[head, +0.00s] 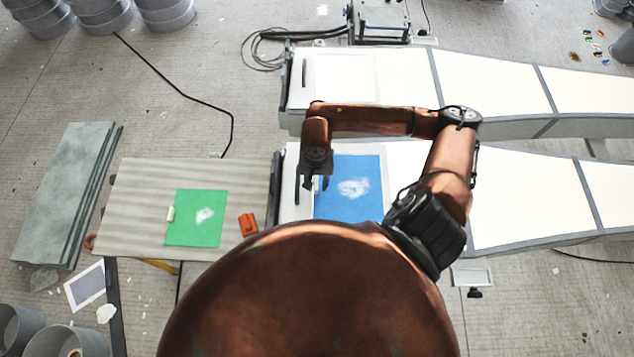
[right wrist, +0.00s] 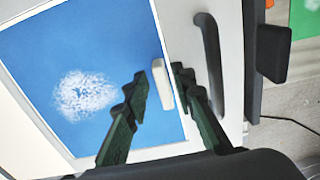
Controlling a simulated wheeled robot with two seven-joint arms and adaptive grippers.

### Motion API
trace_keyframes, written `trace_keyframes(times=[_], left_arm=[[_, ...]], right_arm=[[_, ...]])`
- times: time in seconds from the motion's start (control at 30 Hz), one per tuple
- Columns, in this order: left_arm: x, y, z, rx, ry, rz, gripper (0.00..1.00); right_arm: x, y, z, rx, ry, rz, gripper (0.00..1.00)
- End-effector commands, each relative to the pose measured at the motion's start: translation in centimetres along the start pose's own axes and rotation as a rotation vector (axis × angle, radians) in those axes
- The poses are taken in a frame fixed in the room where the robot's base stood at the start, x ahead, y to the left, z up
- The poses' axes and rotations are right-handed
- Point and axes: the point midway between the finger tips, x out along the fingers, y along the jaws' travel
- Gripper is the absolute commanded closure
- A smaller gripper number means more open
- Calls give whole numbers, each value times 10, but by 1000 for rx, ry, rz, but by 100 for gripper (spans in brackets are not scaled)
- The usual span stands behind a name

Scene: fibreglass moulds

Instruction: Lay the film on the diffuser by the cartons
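A blue film (head: 349,204) with a white cloudy patch lies on the left end of the nearer long white panel (head: 402,158). It also shows in the right wrist view (right wrist: 30,65), with a small white tab (right wrist: 162,85) at its edge. My right gripper (head: 315,184) is over that tab. In the right wrist view its dark fingers (right wrist: 163,90) stand apart on either side of the tab, with a narrow gap visible. A second long white panel (head: 490,82) lies behind. I cannot tell which surface is the diffuser, and no cartons are clearly visible. My left gripper is out of view.
A table (head: 138,185) at left bears a green sheet (head: 190,232) with a white tab and an orange object (head: 248,223). Black handles stand on both panels' left ends, the nearer one beside my gripper (right wrist: 210,60). The far panel's left end (head: 342,92) looks clear.

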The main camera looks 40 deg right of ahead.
Motion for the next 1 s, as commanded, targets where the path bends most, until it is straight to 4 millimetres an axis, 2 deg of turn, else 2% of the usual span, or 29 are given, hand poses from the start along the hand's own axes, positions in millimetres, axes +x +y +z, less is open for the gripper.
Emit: trace_keyframes(times=[0.3, 0.43, 0.57, 0.8, 1.0], left_arm=[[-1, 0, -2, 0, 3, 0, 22], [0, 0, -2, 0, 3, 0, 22], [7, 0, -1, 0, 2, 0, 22], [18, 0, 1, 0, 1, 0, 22], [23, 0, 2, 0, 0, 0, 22]], right_arm=[[-1, 0, 0, 0, 0, 0, 73], [-9, 0, -1, 0, 3, -1, 73], [-32, -1, -2, -2, 6, -2, 73], [-83, -1, -1, -1, 5, -2, 73], [-112, 0, -1, 0, 2, 0, 73]])
